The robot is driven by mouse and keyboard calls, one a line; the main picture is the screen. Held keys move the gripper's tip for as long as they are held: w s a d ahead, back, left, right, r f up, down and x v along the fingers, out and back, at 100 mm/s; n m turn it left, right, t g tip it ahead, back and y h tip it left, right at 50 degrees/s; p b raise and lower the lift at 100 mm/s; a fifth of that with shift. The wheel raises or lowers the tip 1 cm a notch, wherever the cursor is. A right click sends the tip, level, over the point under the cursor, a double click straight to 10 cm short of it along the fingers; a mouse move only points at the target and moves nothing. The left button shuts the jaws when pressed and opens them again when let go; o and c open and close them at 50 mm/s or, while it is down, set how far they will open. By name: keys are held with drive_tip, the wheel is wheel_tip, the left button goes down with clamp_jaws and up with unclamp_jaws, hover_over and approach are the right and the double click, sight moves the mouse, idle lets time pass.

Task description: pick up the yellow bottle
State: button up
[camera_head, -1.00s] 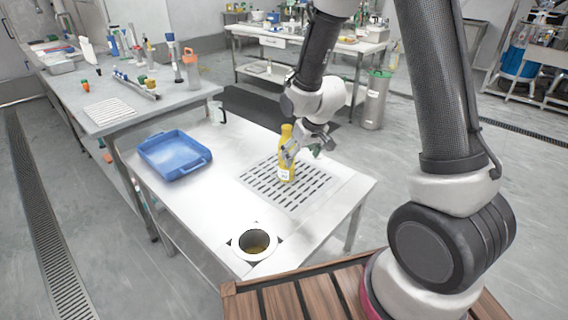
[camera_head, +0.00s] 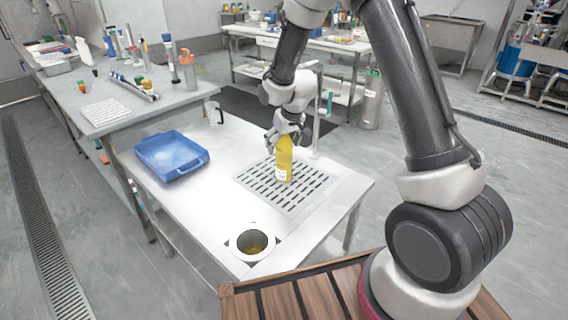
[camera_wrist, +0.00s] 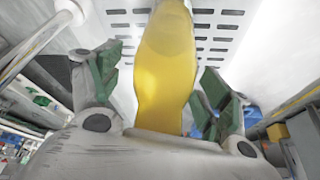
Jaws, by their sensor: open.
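The yellow bottle (camera_head: 284,162) stands upright on the slotted grate (camera_head: 262,186) of the metal table, with a white label low on its side. My gripper (camera_head: 285,138) is at the bottle's top, coming from behind and above, and hides the cap in the head view. In the wrist view the bottle (camera_wrist: 166,68) runs between the two green-padded fingers (camera_wrist: 160,90). The fingers are spread, with a gap showing on each side of the bottle.
A blue tray (camera_head: 150,147) sits on the table's left part. A round metal opening (camera_head: 238,245) is near the front edge. A thin upright pipe (camera_head: 317,115) with a hooked top stands just right of my gripper. The tabletop between tray and opening is clear.

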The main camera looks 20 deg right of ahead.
drive_tip(key=c, duration=1.7)
drive_tip(key=shift+o, duration=0.2)
